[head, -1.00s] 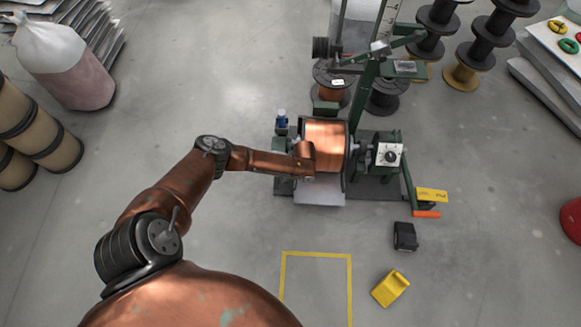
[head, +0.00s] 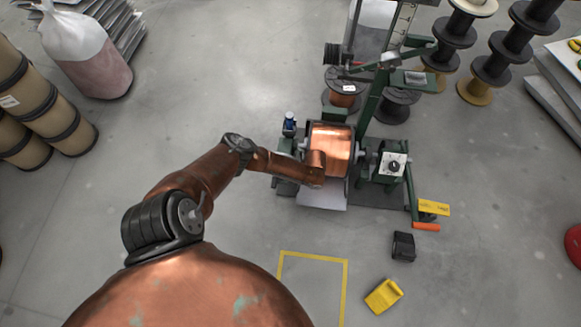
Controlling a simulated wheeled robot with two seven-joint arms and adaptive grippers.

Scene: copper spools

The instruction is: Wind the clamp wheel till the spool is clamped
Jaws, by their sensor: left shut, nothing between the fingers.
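The copper-wound spool (head: 331,140) sits in the green winding machine, between its left and right supports. My left arm reaches in from the left, and its wrist covers the spool's lower left side. My left gripper (head: 314,182) is shut with nothing held, low at the spool's left end; its fingers are mostly hidden by the wrist. I cannot make out the clamp wheel; that side of the machine is partly behind my arm. A white plate with a black dial (head: 393,165) is on the machine's right side. My right gripper is not in view.
A blue-topped part (head: 290,122) stands left of the spool. A yellow tag and orange bar (head: 426,226) stick out at the lower right. A black block (head: 403,246) and a yellow block (head: 384,295) lie on the floor. The yellow-taped area (head: 313,254) looks empty.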

